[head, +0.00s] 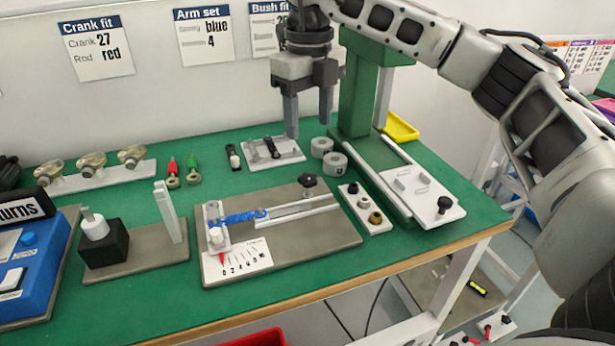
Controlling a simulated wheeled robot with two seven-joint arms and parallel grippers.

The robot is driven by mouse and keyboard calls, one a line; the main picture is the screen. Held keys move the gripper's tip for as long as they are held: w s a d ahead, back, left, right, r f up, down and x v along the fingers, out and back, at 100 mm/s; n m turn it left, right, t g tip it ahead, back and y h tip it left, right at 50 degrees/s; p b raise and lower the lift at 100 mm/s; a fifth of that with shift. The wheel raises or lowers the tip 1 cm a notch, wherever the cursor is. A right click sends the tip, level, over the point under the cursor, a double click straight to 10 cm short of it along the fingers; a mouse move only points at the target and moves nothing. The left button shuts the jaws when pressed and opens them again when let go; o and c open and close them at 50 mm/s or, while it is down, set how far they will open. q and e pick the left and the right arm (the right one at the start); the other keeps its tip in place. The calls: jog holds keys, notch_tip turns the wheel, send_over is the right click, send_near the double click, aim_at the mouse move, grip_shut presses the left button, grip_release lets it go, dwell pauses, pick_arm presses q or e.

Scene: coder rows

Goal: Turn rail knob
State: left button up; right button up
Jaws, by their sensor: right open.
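A black star knob (308,184) stands on the white rail (298,210) of a grey-brown board (285,249) with a blue link. A second black knob (444,204) sits at the front end of the white plate beside the green press stand; I cannot tell which of the two is the rail knob. My right gripper (308,122) hangs pointing down, open and empty, above the back of the bench. In the picture it is above the first knob and apart from it. My left gripper is not in view.
The green press column (361,85) stands close to the right of my right gripper. Two grey cylinders (334,164), a small grey fixture (272,151) and a bushing plate (365,208) surround the board. A black block (104,248) and an upright post (167,211) stand left.

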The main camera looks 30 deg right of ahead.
aim_at(309, 177)
notch_tip(309, 177, down, 12)
jog(key=shift+f+b, duration=0.25)
jog(key=shift+b, duration=0.25)
jog(key=c, duration=1)
